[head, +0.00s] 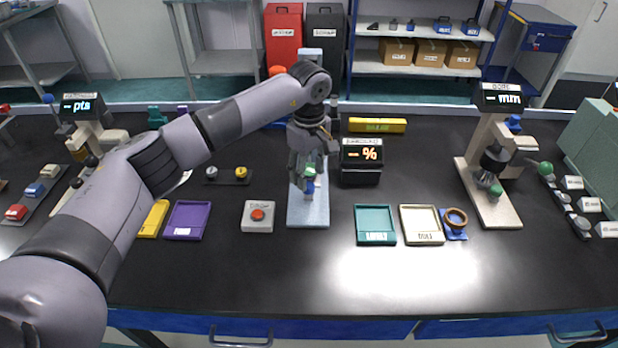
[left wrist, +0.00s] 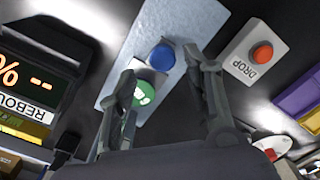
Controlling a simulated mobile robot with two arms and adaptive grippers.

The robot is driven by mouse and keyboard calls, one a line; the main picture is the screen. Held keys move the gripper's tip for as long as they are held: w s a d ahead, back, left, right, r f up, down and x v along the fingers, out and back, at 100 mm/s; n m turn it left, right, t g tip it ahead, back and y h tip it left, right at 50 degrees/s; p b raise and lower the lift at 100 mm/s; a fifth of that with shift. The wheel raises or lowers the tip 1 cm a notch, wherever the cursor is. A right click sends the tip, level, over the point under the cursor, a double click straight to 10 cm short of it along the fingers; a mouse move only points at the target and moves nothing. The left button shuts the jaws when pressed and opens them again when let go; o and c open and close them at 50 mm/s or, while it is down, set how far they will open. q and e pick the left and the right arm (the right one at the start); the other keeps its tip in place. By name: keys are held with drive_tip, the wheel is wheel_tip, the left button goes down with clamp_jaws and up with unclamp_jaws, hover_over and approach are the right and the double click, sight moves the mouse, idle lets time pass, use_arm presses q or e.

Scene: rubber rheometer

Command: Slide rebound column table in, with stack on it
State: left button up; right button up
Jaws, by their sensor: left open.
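The rebound stand has a light blue-grey base (head: 307,214) in the middle of the bench, also seen in the left wrist view (left wrist: 185,22). Low on it is a green round piece (head: 310,170) with a white mark on top, clearer in the left wrist view (left wrist: 146,91). A blue knob (head: 310,187) sticks out in front of it and shows in the left wrist view (left wrist: 161,56). My left gripper (head: 304,168) is open above the base, its fingers on either side of the green piece and knob. I cannot tell whether they touch. The layers under the green piece are hidden. My right gripper is not in view.
A grey DROP button box (head: 258,216) stands left of the base, and a percent display (head: 362,160) stands right. A purple tray (head: 187,220), a teal tray (head: 375,225) and a cream tray (head: 422,225) lie nearby. The front of the bench is clear.

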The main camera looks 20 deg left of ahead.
use_arm(q)
wheel_tip(320, 180, up, 9)
idle(0.3)
drive_tip(key=shift+r, duration=0.1)
